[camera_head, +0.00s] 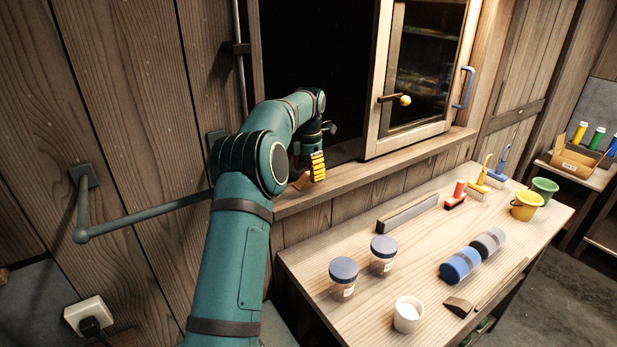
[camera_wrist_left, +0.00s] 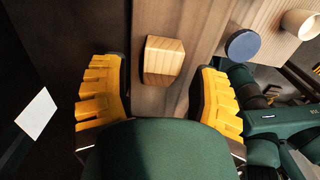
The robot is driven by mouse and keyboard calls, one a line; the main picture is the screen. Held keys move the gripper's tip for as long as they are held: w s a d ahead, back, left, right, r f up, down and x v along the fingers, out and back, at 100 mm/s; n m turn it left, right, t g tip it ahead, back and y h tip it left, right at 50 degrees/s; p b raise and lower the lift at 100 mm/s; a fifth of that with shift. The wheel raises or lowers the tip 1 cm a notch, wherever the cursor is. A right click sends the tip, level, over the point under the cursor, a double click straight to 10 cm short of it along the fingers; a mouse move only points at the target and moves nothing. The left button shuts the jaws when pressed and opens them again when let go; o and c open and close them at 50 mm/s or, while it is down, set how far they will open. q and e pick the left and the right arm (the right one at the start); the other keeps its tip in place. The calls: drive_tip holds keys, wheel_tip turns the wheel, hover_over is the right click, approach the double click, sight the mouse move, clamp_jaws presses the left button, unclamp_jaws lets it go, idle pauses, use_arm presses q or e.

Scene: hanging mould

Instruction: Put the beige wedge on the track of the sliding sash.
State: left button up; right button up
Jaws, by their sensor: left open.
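The beige wedge (camera_wrist_left: 164,57) lies on the wooden sill at the foot of the window opening. In the head view its edge (camera_head: 302,182) shows beside my yellow fingers. My left gripper (camera_head: 318,167) is at the sill. In the left wrist view my left gripper (camera_wrist_left: 160,85) is open, with the wedge between and just beyond its two fingers, gaps on both sides. Whether the wedge lies in the sash's track I cannot tell. My right gripper is not visible.
The workbench (camera_head: 330,262) below the sill holds two dark-lidded jars (camera_head: 343,279), a white cup (camera_head: 408,314), blue and grey rolls (camera_head: 461,265), brushes, and yellow and green buckets (camera_head: 527,205). A grey rail (camera_head: 150,215) runs along the left wall. The sill between gripper and sash looks clear.

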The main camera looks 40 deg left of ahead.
sight(309, 175)
use_arm(q)
wheel_tip(309, 175, up, 10)
drive_tip(key=p, duration=0.2)
drive_tip(key=shift+f, duration=0.15)
drive_tip(key=shift+d, duration=0.1)
idle(0.4)
